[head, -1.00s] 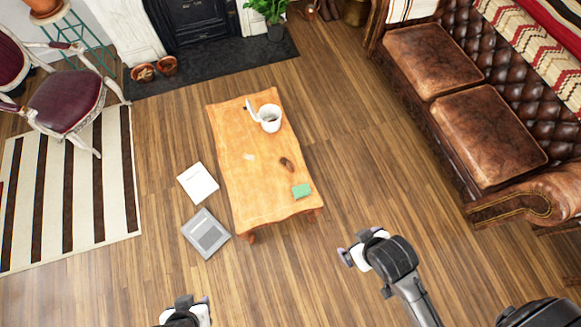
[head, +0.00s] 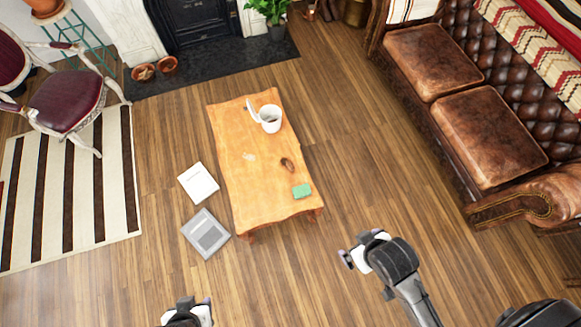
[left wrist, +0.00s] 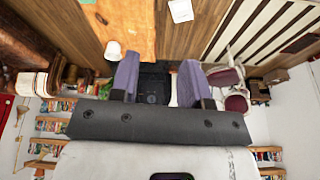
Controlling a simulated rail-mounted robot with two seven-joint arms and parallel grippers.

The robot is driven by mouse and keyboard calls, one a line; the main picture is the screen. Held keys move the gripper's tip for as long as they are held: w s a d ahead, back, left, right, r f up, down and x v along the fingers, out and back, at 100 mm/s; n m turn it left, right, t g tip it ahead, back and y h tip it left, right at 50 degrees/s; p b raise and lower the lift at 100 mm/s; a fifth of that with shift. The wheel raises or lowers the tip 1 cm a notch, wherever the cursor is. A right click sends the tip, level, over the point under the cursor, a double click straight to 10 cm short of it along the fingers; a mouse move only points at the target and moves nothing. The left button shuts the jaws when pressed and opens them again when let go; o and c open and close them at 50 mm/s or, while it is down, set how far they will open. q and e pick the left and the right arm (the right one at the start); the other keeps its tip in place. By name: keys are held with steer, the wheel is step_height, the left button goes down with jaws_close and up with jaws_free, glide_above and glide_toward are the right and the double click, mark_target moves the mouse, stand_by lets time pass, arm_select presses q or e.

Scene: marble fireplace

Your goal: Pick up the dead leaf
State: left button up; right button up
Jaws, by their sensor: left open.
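A small brown curled shape that looks like the dead leaf (head: 287,164) lies on the wooden coffee table (head: 235,190), right of its middle. My left gripper (head: 186,309) is at the bottom edge of the head view, well short of the table. In the left wrist view the left gripper (left wrist: 157,78) has its two fingers apart with nothing between them. The table (left wrist: 135,25) shows at the top there, but I cannot make out the leaf. My right gripper (head: 358,249) is over the floor, right of the table's near end; its jaw opening is unclear.
A white pot (head: 270,119), a pale flat scrap (head: 249,156) and a green block (head: 302,191) are on the table. White paper (head: 198,183) and a grey flat object (head: 206,234) lie on the floor left of it. A leather sofa (head: 490,135) stands right; floor between is clear.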

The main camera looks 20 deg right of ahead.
arm_select(q)
steer(key=shift+a, duration=0.15)
steer(key=o, duration=0.5)
